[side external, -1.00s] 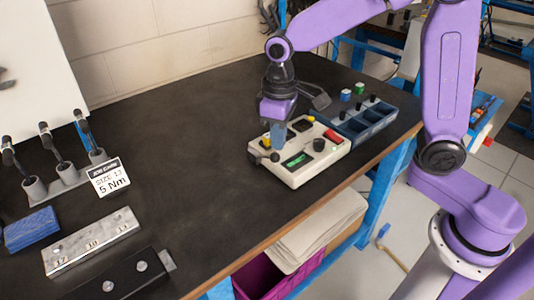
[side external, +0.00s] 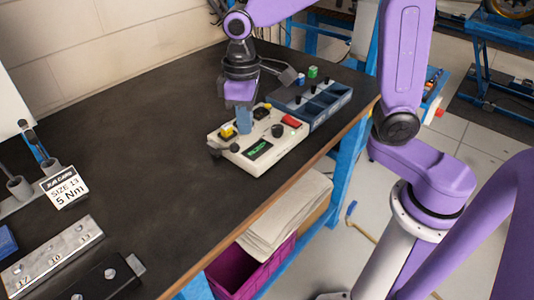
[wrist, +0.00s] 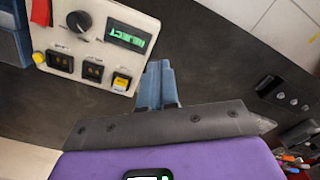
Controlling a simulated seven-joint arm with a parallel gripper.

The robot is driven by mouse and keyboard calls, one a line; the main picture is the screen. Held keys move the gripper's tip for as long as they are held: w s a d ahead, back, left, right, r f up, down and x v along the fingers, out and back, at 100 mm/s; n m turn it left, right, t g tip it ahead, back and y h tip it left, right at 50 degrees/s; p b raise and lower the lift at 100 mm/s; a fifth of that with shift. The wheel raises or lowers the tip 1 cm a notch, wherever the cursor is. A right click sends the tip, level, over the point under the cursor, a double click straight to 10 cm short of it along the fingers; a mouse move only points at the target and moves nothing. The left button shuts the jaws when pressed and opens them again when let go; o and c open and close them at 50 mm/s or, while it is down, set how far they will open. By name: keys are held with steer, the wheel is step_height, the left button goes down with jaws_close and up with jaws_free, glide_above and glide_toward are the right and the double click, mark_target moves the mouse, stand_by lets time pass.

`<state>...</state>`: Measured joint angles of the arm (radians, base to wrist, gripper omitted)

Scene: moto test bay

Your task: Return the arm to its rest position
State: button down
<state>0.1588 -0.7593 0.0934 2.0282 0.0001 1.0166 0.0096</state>
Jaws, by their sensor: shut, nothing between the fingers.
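My gripper (side external: 244,126) is shut and empty, with blue fingers pointing down. In the side view it hangs over the back part of a cream test box (side external: 286,150), and its fingers hide some of the box top. In the wrist view the closed fingers (wrist: 158,84) appear beside the box's edge, near a yellow button (wrist: 121,82). I cannot tell the exact height of the fingertips above the box. My purple arm is bent and reaches out over the bench.
The box has a dark knob (wrist: 79,21) and a lit green display (wrist: 127,36). A blue divided bin (side external: 326,105) adjoins it. The middle of the black bench (side external: 150,150) is clear.

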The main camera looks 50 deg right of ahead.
steer(key=s+d+f+n, duration=0.1)
steer(key=s+d+n, duration=0.2)
steer(key=s, duration=0.7)
steer(key=s+d+f+n, duration=0.1)
steer(key=s+d+n, duration=0.1)
steer(key=s+d, duration=0.4)
steer(key=s, duration=0.5)
steer(key=shift+s+d+n, duration=0.2)
steer(key=shift+n, duration=0.2)
